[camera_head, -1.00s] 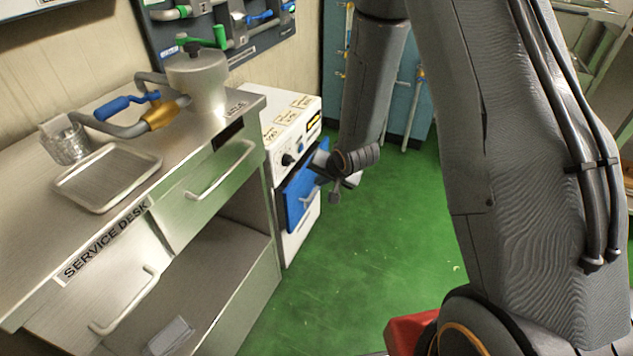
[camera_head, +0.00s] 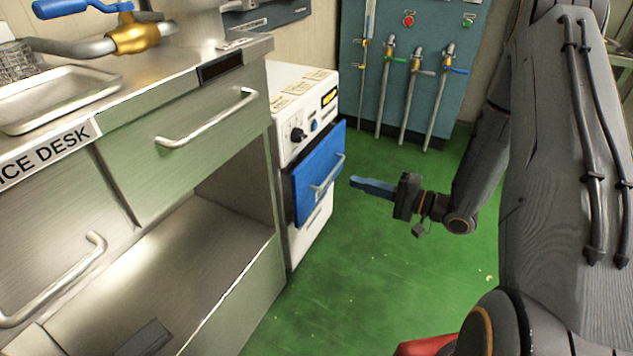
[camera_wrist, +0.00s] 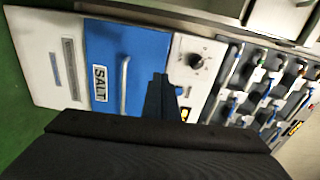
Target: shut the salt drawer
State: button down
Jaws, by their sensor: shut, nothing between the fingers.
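The salt drawer (camera_head: 315,178) has a blue front with a silver bar handle, set in a white cabinet (camera_head: 300,115). Its front appears to stand out from the cabinet face, but how far is hard to tell. In the wrist view, the blue front with its SALT label (camera_wrist: 100,83) lies sideways beyond my fingers. My gripper (camera_head: 355,182) is shut and empty, just right of the drawer front in the head view, with a visible gap of floor between. In the wrist view, my fingers (camera_wrist: 160,97) overlap the edge of the blue front near the knob.
A steel service desk (camera_head: 235,275) with drawers and an open shelf stands left of the white cabinet. A teal panel (camera_head: 400,50) with pipes and coloured valves stands behind. Green floor (camera_head: 370,270) is clear in front of the drawer.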

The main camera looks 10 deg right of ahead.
aim_at(306, 167)
jog(key=shift+y, duration=0.5)
jog(key=b+x, duration=0.4)
jog(key=x, duration=0.9)
jog(key=shift+s+a+f+b, duration=0.15)
jog(key=shift+a+b, duration=0.1)
jog(key=shift+b, duration=0.15)
